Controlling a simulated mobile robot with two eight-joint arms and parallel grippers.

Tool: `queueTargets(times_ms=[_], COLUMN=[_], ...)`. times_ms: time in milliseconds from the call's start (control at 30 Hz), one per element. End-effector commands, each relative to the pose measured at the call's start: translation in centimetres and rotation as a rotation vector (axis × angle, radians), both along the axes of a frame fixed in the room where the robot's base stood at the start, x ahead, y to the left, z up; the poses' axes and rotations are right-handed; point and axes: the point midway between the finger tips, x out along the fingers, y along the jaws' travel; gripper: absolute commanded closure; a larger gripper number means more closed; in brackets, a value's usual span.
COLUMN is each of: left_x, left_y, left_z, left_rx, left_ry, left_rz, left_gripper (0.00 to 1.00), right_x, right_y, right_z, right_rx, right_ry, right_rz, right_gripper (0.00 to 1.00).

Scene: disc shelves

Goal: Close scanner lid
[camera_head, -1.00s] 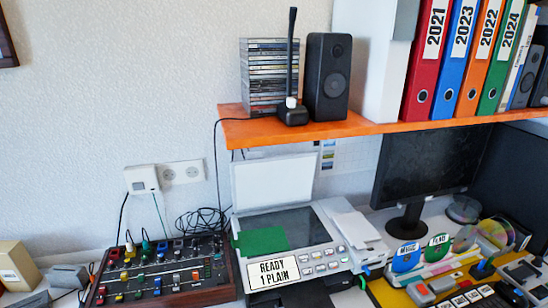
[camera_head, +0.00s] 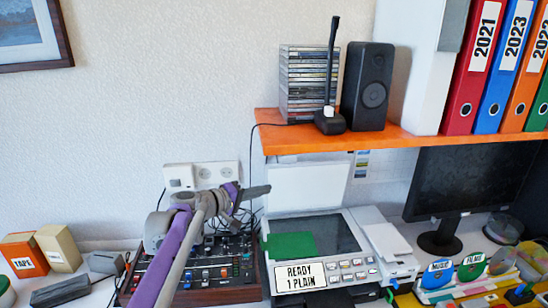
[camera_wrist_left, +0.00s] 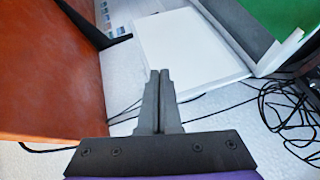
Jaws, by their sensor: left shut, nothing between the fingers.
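The scanner (camera_head: 350,262) stands on the desk below the shelf, with a "READY 1 PLAIN" label on its front. Its lid (camera_head: 305,187) is raised, a white panel standing upright at the back. A green sheet (camera_head: 290,246) lies on the left part of the dark glass. My left gripper (camera_head: 262,190) is shut and empty, left of the raised lid in the head view. In the left wrist view the shut fingers (camera_wrist_left: 159,75) point toward the white lid (camera_wrist_left: 190,50), with the green sheet (camera_wrist_left: 280,15) at upper right. My right gripper is not in view.
The orange shelf (camera_head: 400,141) hangs above the scanner and shows close at left in the wrist view (camera_wrist_left: 50,75). A mixer (camera_head: 215,270) stands left of the scanner, and a monitor (camera_head: 470,185) to its right. Loose black cables (camera_wrist_left: 285,110) lie beside the scanner.

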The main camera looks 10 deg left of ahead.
Motion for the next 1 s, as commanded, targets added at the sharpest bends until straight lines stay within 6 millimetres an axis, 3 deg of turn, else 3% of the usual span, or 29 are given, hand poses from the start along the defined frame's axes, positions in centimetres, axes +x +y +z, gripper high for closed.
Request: queueTargets(times_ms=[33,133,367,1000], left_x=[2.3,5.3,8.1,14.9], left_y=[1.2,3.1,5.1,0.0], left_z=[1.0,2.6,4.0,4.9], left_rx=[-0.062,-0.166,-0.27,-0.272], left_ry=[-0.027,-0.074,-0.12,-0.121], left_rz=[0.026,0.068,0.11,0.11], left_gripper=[1.0,1.0,1.0,1.0], right_x=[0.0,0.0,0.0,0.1], right_y=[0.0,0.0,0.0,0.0], right_z=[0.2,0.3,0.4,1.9], right_rx=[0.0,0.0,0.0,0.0], right_ry=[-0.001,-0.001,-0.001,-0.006], right_rz=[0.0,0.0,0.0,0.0], right_gripper=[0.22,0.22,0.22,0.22])
